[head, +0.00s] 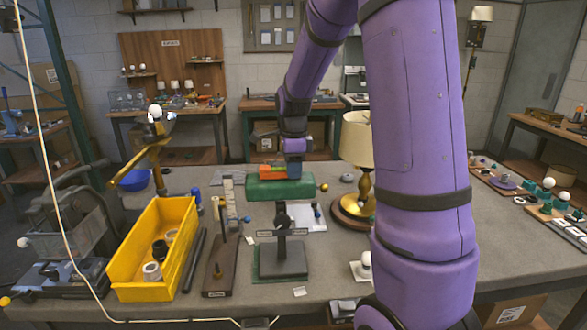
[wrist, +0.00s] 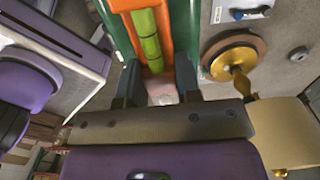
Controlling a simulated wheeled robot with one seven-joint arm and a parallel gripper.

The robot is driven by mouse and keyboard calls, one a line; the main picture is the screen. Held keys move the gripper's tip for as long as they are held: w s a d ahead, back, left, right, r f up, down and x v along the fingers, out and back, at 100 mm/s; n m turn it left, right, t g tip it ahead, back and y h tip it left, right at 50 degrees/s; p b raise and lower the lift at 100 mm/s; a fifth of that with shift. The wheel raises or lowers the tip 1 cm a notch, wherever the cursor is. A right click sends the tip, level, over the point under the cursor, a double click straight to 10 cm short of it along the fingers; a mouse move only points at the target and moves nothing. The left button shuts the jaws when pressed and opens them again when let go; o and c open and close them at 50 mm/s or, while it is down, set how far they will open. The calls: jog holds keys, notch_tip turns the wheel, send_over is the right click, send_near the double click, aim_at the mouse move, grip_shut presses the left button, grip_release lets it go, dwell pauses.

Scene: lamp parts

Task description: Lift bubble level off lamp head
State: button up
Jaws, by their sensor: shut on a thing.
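The bubble level is an orange bar (head: 272,172) right above the green lamp head (head: 280,189) in the head view. Any gap between the two is too small to tell. In the wrist view the orange bubble level (wrist: 165,28) shows its yellow-green vial, and green edges of the lamp head (wrist: 113,38) show beyond it. My gripper (head: 290,168) comes down from above onto the level's right part. Its dark fingers (wrist: 158,84) are on either side of the bar in the wrist view, shut on it. The gripped end is partly hidden.
A brass lamp with a cream shade (head: 357,138) stands close on the right of the lamp head. A dark stand (head: 283,258) is in front. A yellow bin (head: 150,262) holds parts at left. A blue bowl (head: 134,180) lies behind it. Right front bench is partly hidden by my arm.

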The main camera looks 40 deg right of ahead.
jog(key=shift+r, duration=0.9)
grip_shut()
jog(key=shift+r, duration=1.05)
jog(key=shift+r, duration=0.15)
jog(key=shift+r, duration=1.85)
jog(key=shift+r, duration=0.1)
notch_tip(320, 180, up, 4)
jog(key=shift+f, duration=0.1)
